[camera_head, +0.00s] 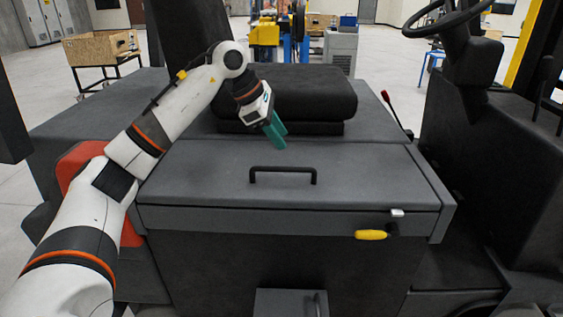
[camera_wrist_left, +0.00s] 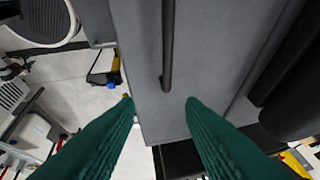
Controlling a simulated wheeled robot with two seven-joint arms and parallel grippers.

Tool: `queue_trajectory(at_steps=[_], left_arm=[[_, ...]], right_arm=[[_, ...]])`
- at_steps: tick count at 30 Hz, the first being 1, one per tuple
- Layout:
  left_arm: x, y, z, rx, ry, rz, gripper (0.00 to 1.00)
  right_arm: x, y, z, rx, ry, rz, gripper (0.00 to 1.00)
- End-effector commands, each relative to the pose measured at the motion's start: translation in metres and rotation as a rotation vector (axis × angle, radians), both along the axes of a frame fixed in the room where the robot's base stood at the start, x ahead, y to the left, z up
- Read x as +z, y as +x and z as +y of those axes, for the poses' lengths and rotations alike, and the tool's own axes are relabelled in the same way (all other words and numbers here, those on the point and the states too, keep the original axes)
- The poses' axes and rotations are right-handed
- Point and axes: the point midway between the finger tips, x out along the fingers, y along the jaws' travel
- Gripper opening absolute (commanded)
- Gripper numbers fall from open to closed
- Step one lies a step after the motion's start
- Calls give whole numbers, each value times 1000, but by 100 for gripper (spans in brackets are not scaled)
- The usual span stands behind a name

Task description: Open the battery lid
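The battery lid (camera_head: 345,183) is a dark grey panel and lies shut on its box in the head view. A black bar handle (camera_head: 283,171) stands on its top. My left gripper (camera_head: 277,134) has green fingers and is above the lid, behind the handle and in front of the seat. In the left wrist view the two fingers (camera_wrist_left: 160,106) are spread with nothing between them. The handle also shows there as a dark bar (camera_wrist_left: 168,45), beyond the fingertips and apart from them. My right gripper is in neither view.
A black seat cushion (camera_head: 300,92) sits right behind the lid. A yellow grip (camera_head: 371,235) and a small silver latch piece (camera_head: 397,213) are on the box front at right. A steering wheel (camera_head: 447,17) and column stand at right. The space above the lid's front is clear.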

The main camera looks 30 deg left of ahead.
Motion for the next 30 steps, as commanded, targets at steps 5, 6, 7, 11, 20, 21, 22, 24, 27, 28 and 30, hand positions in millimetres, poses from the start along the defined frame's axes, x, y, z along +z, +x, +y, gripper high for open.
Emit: queue_trajectory(at_steps=[5, 6, 7, 11, 20, 21, 22, 24, 27, 28, 30], left_arm=[[10, -12, 36, 45, 98, 47, 36], [9, -12, 37, 47, 103, 51, 36], [6, -11, 36, 47, 104, 52, 36], [-10, -5, 31, 44, 102, 55, 36], [-64, 16, 16, 43, 100, 53, 36], [-70, 18, 15, 43, 100, 53, 36], [-74, 20, 13, 43, 99, 53, 36], [-82, 24, 11, 44, 99, 52, 36], [-91, 27, 9, 44, 100, 51, 36], [-93, 27, 9, 44, 100, 51, 36], [-96, 29, 8, 44, 99, 49, 36]], right_arm=[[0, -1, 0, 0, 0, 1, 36], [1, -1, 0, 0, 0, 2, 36], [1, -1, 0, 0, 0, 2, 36], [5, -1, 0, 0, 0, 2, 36], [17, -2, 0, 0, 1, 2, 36], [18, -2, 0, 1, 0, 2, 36], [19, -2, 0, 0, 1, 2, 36], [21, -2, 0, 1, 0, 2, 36], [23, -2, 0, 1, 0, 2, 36], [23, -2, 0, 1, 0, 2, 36], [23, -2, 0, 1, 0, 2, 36]])
